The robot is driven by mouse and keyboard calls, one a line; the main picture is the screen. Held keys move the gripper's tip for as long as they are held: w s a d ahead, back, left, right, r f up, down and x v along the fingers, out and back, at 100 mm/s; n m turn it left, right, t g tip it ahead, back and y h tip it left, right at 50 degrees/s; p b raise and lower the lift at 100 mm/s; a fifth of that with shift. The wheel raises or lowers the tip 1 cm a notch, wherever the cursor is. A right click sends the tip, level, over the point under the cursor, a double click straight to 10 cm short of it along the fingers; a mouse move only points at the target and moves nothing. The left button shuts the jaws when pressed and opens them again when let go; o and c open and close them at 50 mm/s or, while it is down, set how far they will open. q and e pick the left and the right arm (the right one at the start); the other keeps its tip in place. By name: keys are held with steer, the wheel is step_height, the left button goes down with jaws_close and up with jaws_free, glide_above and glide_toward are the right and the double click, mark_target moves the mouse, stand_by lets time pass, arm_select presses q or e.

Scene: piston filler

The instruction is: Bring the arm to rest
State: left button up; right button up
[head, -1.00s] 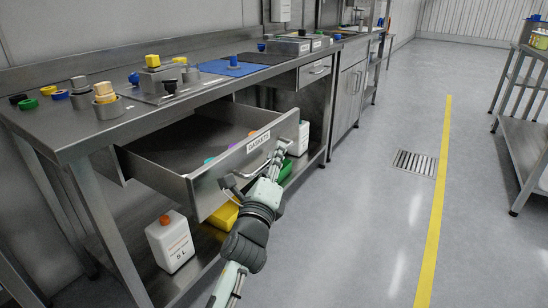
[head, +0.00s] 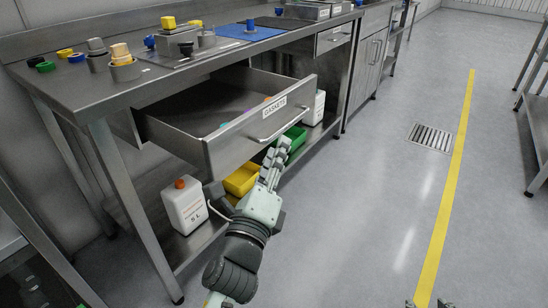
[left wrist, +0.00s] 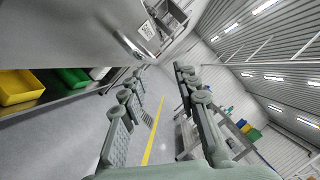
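My left gripper (head: 278,153) is below and in front of the open drawer labelled GASKETS (head: 232,142), clear of its bar handle (head: 282,124). In the left wrist view its two fingers stand wide apart with nothing between them (left wrist: 160,78). The drawer front also shows at the top of that view (left wrist: 75,30). In the head view several small coloured pieces lie in the drawer, partly hidden by its front. Two fingertips of my right gripper (head: 428,303) show apart at the bottom edge; the rest of it is out of view.
The steel workbench (head: 95,100) carries fittings and a blue mat (head: 245,32). A white container (head: 184,205), a yellow bin (head: 241,180) and a green bin (head: 296,139) are on the shelf below. Open floor with a yellow line (head: 445,190) lies right.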

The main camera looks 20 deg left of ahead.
arm_select(q)
steer(key=shift+s, duration=0.65)
steer(key=shift+a, duration=0.1)
steer(key=s+a+f+n+g+y+p, duration=0.2)
steer(key=a+f+n+g, duration=0.3)
steer(key=f, duration=0.4)
steer(key=s+a+f+n+g+y+p, duration=0.1)
steer(key=s+a+f+n+g+p, duration=0.25)
steer(key=f+n, duration=0.55)
steer(key=s+a+f+n+g, duration=0.2)
steer(key=s+f+n+g, duration=0.2)
steer(key=s+f, duration=0.3)
steer(key=s+a+f+n+g+h+p, duration=0.1)
steer(key=s+a+f+n+g, duration=0.2)
steer(key=s+f, duration=0.4)
steer(key=shift+s+a+n+g, duration=0.2)
steer(key=shift+s+n+g, duration=0.35)
steer(key=shift+n+g, duration=0.4)
arm_select(e)
steer(key=s+d+f+g+h, duration=0.1)
steer(key=s+d+f+g, duration=0.2)
steer(key=f, duration=0.4)
steer(key=s+d+f+m+g+h, duration=0.1)
steer(key=s+d+f+g, duration=0.2)
steer(key=f, duration=0.4)
steer(key=shift+s+d+f+g, duration=0.15)
steer(key=shift+s+d+g, duration=0.15)
steer(key=shift+s+d, duration=0.55)
steer(key=shift+w, duration=0.1)
